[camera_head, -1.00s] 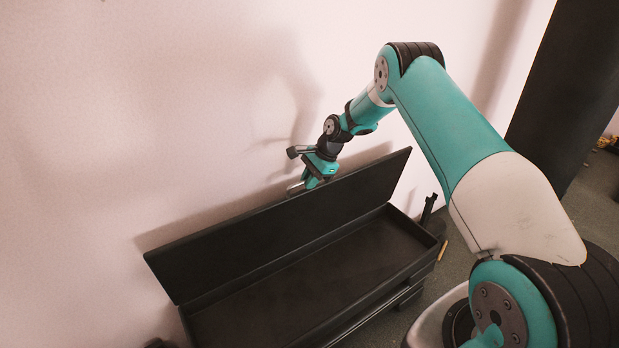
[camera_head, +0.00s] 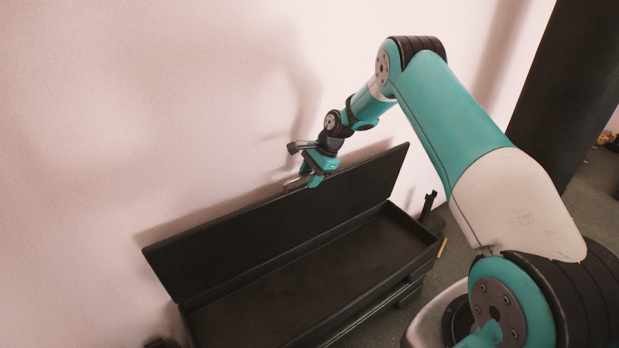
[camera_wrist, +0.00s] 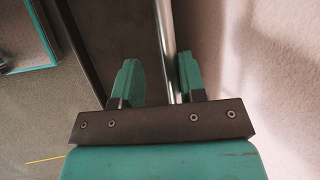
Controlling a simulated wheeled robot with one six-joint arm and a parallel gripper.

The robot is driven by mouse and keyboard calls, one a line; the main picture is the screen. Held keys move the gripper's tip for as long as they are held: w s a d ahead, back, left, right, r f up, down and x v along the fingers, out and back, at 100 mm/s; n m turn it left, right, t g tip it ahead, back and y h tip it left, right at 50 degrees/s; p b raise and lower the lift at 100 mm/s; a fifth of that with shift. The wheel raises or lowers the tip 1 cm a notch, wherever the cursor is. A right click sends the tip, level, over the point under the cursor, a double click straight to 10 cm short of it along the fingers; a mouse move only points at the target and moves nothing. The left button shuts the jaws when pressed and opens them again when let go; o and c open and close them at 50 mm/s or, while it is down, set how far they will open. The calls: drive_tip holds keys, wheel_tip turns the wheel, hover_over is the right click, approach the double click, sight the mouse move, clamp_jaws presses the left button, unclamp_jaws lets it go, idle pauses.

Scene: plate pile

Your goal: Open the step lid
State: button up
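The step's long dark lid (camera_head: 280,228) stands raised along the wall side of the black step box (camera_head: 425,236), whose inside shows. My gripper (camera_head: 305,183) is at the lid's upper edge, right of its middle, pointing down on the wall side. In the wrist view, the two teal fingers of my gripper (camera_wrist: 160,82) stand apart on either side of a silver bar (camera_wrist: 165,45). The bar runs closer to the right finger, and a gap shows on its left. A dark face, likely the lid (camera_wrist: 120,40), lies beside the bar. The lower fingertips are partly hidden in the head view.
A pale wall (camera_head: 120,110) stands close behind the lid. A dark pillar (camera_head: 560,90) is at the right. The grey floor (camera_head: 455,225) right of the box has a small yellow stick (camera_head: 443,247).

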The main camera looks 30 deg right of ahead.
drive_tip(key=v, duration=1.6)
drive_tip(key=shift+d+r+p, duration=0.15)
drive_tip(key=shift+r+p, duration=0.25)
drive_tip(key=shift+c, duration=0.5)
